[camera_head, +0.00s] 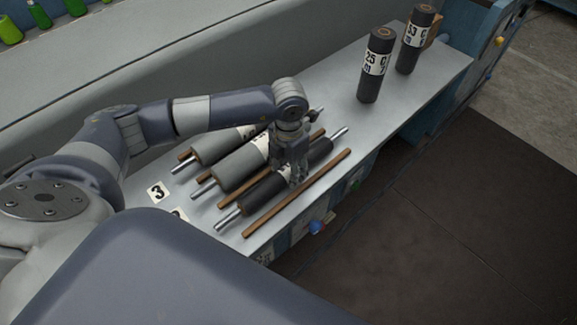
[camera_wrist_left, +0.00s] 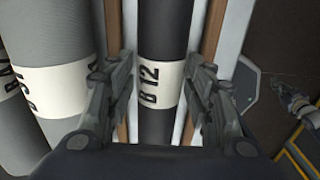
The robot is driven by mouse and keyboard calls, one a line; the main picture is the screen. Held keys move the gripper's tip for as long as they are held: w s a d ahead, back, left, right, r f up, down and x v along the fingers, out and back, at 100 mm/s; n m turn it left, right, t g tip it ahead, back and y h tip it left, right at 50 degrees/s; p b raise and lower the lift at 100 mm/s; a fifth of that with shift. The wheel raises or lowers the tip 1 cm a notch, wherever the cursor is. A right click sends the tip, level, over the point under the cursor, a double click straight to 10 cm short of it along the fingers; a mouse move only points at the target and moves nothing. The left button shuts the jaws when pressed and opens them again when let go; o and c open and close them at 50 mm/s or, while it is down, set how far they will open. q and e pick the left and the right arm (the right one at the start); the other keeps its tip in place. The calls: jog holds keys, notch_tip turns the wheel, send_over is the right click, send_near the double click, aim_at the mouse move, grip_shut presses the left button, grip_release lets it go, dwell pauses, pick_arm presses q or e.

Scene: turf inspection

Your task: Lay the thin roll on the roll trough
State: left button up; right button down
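A thin dark roll (camera_head: 262,194) with metal shaft ends lies between two wooden rails (camera_head: 297,194) on the grey bench, which look like the roll trough. Its white band reads B 12 in the left wrist view (camera_wrist_left: 160,85). My left gripper (camera_head: 298,178) is down over the roll's middle, with one finger on each side. In the left wrist view the fingers (camera_wrist_left: 161,75) stand spread, with narrow gaps showing beside the roll, so the gripper looks open. It hides part of the roll in the head view.
Two thicker grey rolls (camera_head: 240,166) lie alongside, left of the dark roll. Two dark rolls (camera_head: 376,66) stand upright at the bench's far end. The bench (camera_head: 345,122) is bare between. Number cards (camera_head: 159,192) lie at its near end. Blue and green knobs (camera_head: 317,227) stick out in front.

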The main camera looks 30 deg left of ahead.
pick_arm(q)
jog(key=shift+s, duration=0.1)
jog(key=shift+r, duration=0.1)
notch_tip(320, 180, up, 12)
dwell(0.6)
dwell(0.3)
